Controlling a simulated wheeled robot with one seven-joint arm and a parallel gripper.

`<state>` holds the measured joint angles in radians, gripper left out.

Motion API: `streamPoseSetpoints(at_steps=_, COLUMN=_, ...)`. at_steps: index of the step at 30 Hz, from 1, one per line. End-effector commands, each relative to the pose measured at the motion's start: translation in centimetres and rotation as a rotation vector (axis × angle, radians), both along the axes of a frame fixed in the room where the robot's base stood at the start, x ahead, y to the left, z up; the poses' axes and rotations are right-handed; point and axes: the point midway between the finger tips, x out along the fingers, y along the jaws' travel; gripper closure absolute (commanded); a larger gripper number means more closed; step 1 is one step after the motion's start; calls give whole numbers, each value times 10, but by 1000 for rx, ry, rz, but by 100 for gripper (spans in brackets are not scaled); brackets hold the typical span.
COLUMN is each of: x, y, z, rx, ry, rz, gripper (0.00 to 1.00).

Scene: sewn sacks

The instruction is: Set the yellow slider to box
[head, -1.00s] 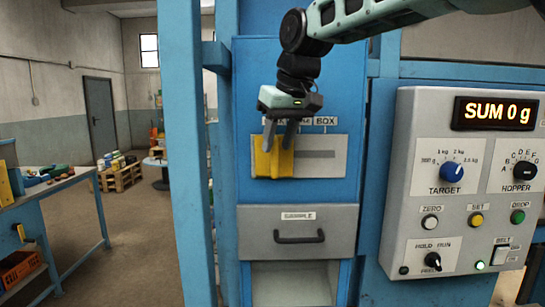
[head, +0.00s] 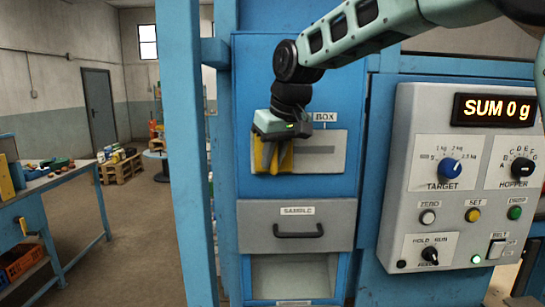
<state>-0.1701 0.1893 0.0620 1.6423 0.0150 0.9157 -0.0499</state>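The yellow slider (head: 263,157) stands at the left end of its light grey slot plate (head: 318,165). The dark slot runs free to its right. The BOX label (head: 326,117) is above the right part of the plate; the label to its left is hidden behind my gripper. My gripper (head: 279,156) points down in front of the slider, its fingers over the slider's right part. Whether the fingers touch the slider or are closed on it cannot be made out.
Below is a SAMPLE drawer (head: 297,228) with a dark handle, over an open bay. A grey control panel (head: 460,180) with knobs, buttons and a SUM 0 g display stands at right. A blue post (head: 187,150) rises at left.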

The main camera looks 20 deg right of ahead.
Motion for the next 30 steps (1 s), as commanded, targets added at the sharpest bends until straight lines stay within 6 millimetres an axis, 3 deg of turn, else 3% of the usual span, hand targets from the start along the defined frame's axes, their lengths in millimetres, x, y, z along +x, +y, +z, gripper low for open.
streamPoseSetpoints(at_steps=4, x=-1, y=3, z=-3, rx=5, ry=6, rz=3, gripper=100)
streamPoseSetpoints(at_steps=7, x=-4, y=-7, z=-4, rx=4, ry=6, rz=0, gripper=100)
streamPoseSetpoints(at_steps=15, x=-26, y=-76, z=-7, rx=4, ry=8, rz=-7, gripper=100)
streamPoseSetpoints(at_steps=21, x=-37, y=-111, z=-7, rx=4, ry=13, rz=-1, gripper=100)
streamPoseSetpoints(at_steps=30, x=-40, y=-118, z=-7, rx=2, ry=15, rz=1, gripper=100)
